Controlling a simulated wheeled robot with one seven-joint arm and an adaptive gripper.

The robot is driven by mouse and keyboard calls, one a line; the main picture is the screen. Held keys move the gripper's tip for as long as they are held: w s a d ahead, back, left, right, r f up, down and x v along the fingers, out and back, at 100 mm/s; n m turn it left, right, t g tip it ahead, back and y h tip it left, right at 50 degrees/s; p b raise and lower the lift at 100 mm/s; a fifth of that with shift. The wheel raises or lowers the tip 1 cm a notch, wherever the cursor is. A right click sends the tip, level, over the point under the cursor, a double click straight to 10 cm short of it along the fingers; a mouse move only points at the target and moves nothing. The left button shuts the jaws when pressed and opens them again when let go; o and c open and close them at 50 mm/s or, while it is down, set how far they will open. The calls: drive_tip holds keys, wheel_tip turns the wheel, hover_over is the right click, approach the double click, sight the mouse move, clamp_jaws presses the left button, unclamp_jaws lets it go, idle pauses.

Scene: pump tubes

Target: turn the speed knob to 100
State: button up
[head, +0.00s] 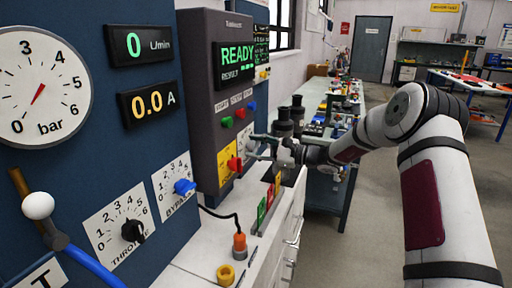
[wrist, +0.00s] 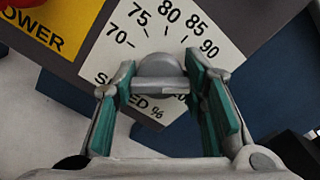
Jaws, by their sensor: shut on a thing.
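The speed knob (wrist: 160,66) is a grey round knob on a white dial plate (wrist: 118,50) lettered "SPEED %". Marks 70, 75, 80, 85 and 90 show around its upper side; the lower right of the scale is hidden by my finger. My gripper (wrist: 158,76) is shut on the knob, with one green-padded finger on each side. I cannot make out where the knob points. In the head view my gripper (head: 268,148) reaches from the right to the front of the grey cabinet (head: 205,90), and the knob itself is mostly hidden there.
A yellow POWER plate (wrist: 45,34) with a red knob (head: 234,164) is left of the dial. The cabinet screen (head: 237,62) reads READY. Green (head: 227,122), red and blue buttons sit above. Bottle-like dark objects (head: 284,122) stand behind my gripper.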

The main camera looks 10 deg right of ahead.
drive_tip(key=m+p, duration=0.1)
drive_tip(key=m, duration=0.3)
drive_tip(key=shift+m, duration=0.3)
drive_tip(key=shift+f+m, duration=0.1)
drive_tip(key=shift+m, duration=1.4)
drive_tip(key=o, duration=1.2)
drive_tip(key=v, duration=1.2)
